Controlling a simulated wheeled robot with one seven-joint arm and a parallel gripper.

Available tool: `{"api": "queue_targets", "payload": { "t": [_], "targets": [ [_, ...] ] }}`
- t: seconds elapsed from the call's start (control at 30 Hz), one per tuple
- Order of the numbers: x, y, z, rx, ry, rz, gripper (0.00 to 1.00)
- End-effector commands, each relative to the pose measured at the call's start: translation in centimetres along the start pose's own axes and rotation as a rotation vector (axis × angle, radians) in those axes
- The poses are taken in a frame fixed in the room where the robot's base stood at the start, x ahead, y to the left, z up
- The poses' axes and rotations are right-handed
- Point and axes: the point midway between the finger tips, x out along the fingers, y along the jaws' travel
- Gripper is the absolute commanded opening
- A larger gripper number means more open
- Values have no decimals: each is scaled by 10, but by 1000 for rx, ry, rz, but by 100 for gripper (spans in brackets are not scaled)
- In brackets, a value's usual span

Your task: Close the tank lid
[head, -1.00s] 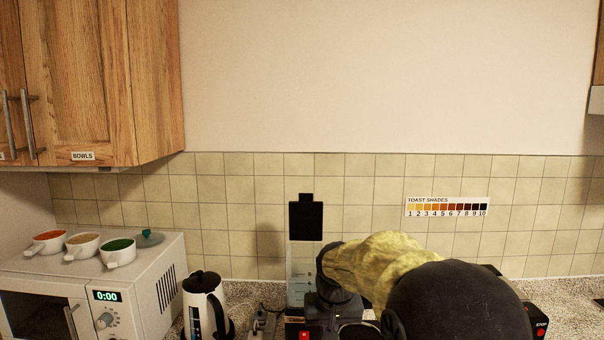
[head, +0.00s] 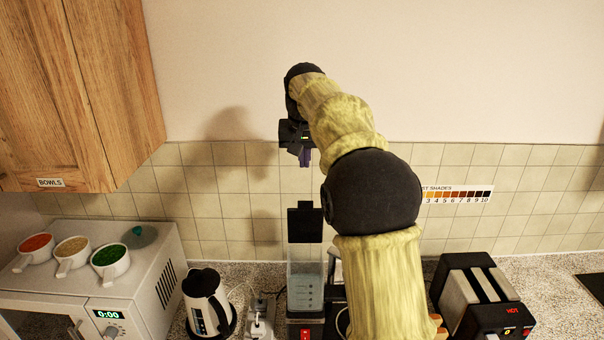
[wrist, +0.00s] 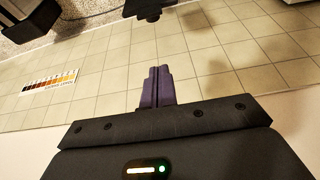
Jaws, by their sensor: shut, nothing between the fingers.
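The tank (head: 305,287) is a clear, bluish container with markings, standing on the counter at the back. Its black lid (head: 305,224) is open and stands upright above the tank's rear. My gripper (head: 304,160) is above the lid in the head view, apart from it, with its purple fingers pointing down. The fingers (wrist: 158,84) are shut and empty in the wrist view. A dark shape at the top of the wrist view looks like the lid (wrist: 148,8). My arm hides part of the area right of the tank.
A white and black kettle (head: 207,303) and a socket block (head: 261,316) stand left of the tank. A microwave (head: 100,270) with several bowls is farther left. A toaster (head: 480,295) is at the right. The tiled wall (head: 225,215) is close behind.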

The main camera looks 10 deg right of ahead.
Motion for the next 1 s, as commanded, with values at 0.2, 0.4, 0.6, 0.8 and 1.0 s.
{"api": "queue_targets", "payload": {
  "t": [0.2,0.4,0.6,0.8,1.0],
  "targets": [
    [1,0,0,0,0,0,0],
    [4,0,0,0,-1,0,0],
    [26,0,0,1,-5,1,0],
    [59,0,0,1,-5,1,0],
    [94,0,0,1,-5,1,0]
  ]
}}
